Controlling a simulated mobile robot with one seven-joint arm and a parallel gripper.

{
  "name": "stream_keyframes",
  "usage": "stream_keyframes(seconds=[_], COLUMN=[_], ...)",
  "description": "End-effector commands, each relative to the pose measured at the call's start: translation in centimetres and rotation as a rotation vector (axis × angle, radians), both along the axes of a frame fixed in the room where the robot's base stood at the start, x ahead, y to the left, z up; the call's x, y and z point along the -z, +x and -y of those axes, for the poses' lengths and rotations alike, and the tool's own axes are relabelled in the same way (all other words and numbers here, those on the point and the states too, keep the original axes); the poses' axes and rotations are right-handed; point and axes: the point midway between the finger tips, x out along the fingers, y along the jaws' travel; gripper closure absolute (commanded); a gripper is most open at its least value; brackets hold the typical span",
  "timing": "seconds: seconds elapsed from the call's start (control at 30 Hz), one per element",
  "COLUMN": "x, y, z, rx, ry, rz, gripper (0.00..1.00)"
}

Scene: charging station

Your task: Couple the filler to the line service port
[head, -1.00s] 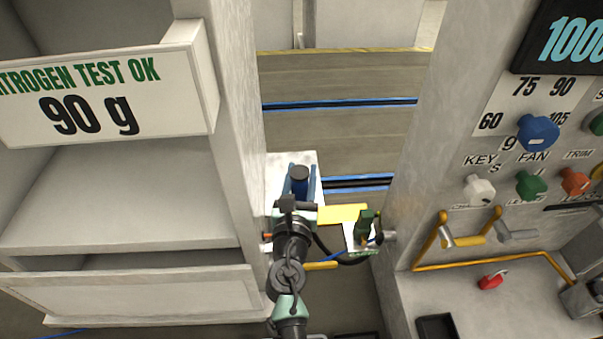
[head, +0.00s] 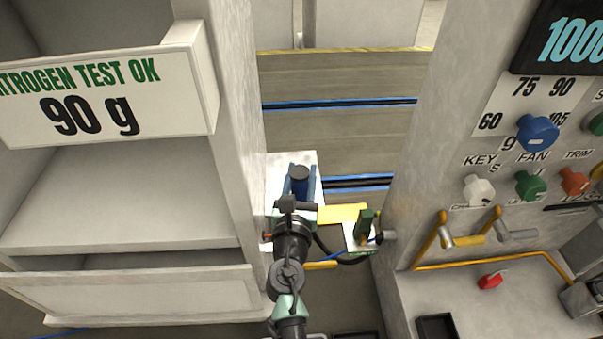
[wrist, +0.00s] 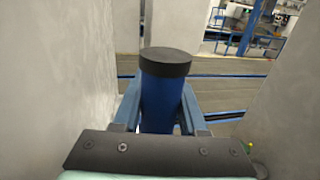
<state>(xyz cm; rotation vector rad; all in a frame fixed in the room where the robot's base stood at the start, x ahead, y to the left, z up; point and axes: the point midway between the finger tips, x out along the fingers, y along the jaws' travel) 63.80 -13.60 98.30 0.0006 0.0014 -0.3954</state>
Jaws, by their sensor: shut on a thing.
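The filler, a blue cylinder with a black cap (wrist: 164,92), stands upright between the two blue fingers of my gripper (wrist: 160,112) in the wrist view. In the head view my gripper (head: 299,190) is shut on the filler (head: 299,175), above a white plate (head: 308,158) beside the left cabinet's upright. The lower end of the filler is hidden by my gripper and wrist, so I cannot tell whether it touches a port. I cannot make out the line service port for certain.
A yellow bar (head: 342,214) and a small green fitting (head: 365,222) lie just right of my gripper. The right panel (head: 410,190) carries knobs, including a blue one (head: 537,132), and yellow handles. The left cabinet bears a "90 g" sign (head: 95,95). Grey walls stand close on both sides.

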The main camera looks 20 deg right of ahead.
Motion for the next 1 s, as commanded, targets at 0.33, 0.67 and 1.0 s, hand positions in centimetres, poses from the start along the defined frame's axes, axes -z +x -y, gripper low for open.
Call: stream_keyframes(seconds=[0.33, 0.67, 1.0], x=[-0.2, 0.5, 1.3], y=[0.0, 0.0, 0.0], z=[0.0, 0.0, 0.0], rx=[0.0, 0.0, 0.0], ry=[-0.001, -0.001, -0.001], rz=[0.003, 0.003, 0.003], gripper=[1.0, 1.0, 1.0])
